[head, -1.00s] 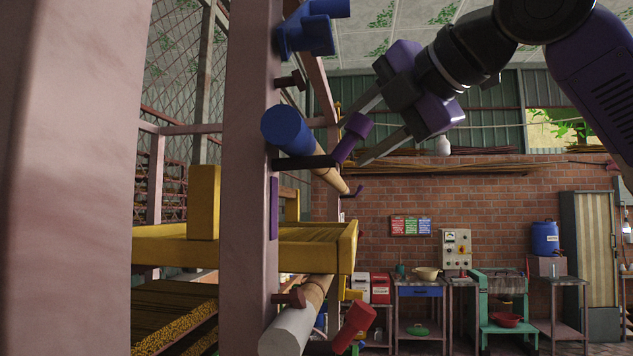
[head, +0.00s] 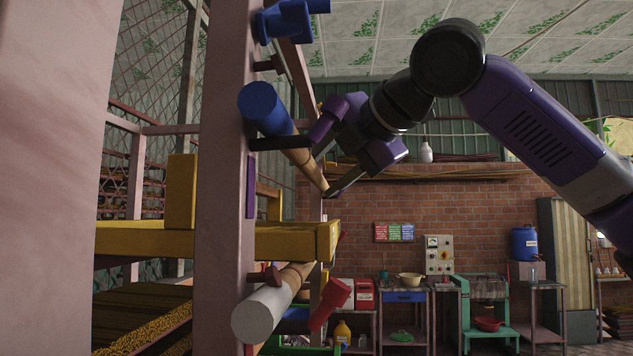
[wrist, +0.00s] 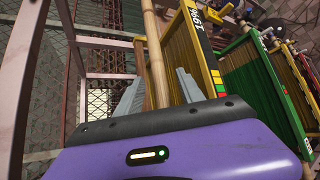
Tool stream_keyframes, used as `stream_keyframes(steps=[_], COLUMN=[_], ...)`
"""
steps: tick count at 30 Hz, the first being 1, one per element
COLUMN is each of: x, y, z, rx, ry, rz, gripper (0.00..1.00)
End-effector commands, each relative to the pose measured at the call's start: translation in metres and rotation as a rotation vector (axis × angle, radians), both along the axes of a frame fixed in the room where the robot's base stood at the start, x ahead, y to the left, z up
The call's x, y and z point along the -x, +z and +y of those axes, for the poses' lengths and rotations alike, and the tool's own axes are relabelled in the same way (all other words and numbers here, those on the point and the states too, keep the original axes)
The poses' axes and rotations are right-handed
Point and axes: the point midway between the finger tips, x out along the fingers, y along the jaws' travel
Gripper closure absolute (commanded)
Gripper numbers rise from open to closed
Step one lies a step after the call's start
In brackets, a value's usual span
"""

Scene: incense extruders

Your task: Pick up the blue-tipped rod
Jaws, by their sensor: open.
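The blue-tipped rod (head: 300,157) rests on the rack at centre-left of the head view. Its blue end (head: 262,108) is toward me and its pale bamboo shaft slopes down and away. My gripper (head: 330,182) is at the shaft's far part, to the right of the blue end. In the wrist view the bamboo shaft (wrist: 157,62) runs between the two grey fingers of my open gripper (wrist: 159,84), with a gap visible on both sides. The blue end is out of the wrist view, and part of the fingers is hidden in the head view.
A pink rack post (head: 225,200) stands left of the rod. A dark peg (head: 280,143) is under the rod. A yellow frame (head: 290,240) and a white-tipped rod (head: 258,318) lie below. Open space lies right.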

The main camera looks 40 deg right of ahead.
Motion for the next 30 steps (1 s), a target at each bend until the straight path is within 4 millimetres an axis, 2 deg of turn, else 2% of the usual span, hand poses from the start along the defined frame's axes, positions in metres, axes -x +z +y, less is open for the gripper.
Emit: stream_keyframes(steps=[5,9,12,30], x=[0.0001,0.0002,0.0002,0.0004], y=[0.0005,0.0005,0.0004,-0.0002], z=[0.0001,0.0002,0.0002,0.0], rx=[0.0,0.0,0.0,-0.001], ry=[0.0,0.0,0.0,0.0], rz=[-0.001,-0.001,0.0,0.001], gripper=[0.57,0.84,1.0,1.0])
